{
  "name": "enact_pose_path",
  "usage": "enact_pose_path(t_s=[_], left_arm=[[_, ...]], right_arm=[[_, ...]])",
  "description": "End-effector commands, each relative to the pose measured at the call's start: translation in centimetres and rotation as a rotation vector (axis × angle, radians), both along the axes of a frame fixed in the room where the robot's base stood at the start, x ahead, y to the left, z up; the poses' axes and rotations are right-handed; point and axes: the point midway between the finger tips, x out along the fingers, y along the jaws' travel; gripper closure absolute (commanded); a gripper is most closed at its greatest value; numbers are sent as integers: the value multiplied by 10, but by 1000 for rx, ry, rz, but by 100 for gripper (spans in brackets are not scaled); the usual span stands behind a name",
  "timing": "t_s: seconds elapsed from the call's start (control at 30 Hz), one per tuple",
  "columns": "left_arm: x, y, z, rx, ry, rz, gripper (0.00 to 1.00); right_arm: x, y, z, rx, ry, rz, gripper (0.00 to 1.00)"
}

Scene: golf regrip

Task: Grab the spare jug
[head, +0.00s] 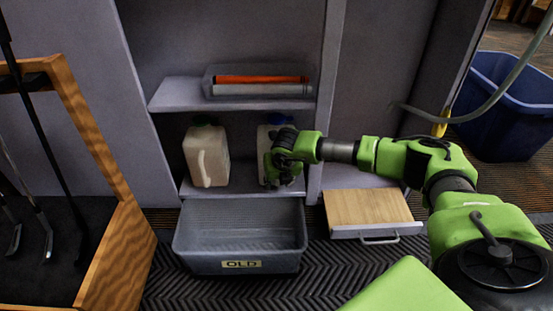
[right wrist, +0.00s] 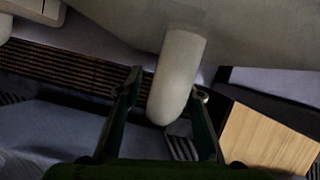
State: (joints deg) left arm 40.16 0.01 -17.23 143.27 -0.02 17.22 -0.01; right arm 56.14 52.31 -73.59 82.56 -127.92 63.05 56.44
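Two pale jugs stand upright on the lower shelf in the head view. The left jug (head: 207,158) has a green cap and its handle faces out. The right jug (head: 264,144) has a bluish cap and is partly hidden behind my right gripper (head: 283,168). I cannot tell from labels which one is the spare. In the right wrist view, the right jug's pale handle (right wrist: 178,75) is between the two fingers of my right gripper (right wrist: 168,84). The fingers are apart, with a visible gap on the handle's left side. My left gripper is not in view.
An upper shelf (head: 175,95) holds a clear bin (head: 262,72) with orange and white items. A grey bin marked OLD (head: 240,252) is below the jugs. A wooden-topped drawer (head: 365,207) is to the right. A golf club rack (head: 92,130) stands left, a blue bin (head: 510,105) far right.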

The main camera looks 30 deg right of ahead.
Motion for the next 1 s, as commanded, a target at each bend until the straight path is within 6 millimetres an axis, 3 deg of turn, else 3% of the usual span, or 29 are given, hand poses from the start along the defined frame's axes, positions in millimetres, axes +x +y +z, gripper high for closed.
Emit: enact_pose_path(t_s=[0.07,0.2,0.67,1.0], left_arm=[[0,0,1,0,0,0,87],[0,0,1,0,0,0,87],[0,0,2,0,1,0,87],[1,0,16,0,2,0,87]], right_arm=[[0,0,1,0,0,0,65],[0,0,1,0,1,0,100],[0,0,2,1,0,0,100],[4,-9,22,0,-1,-2,100]])
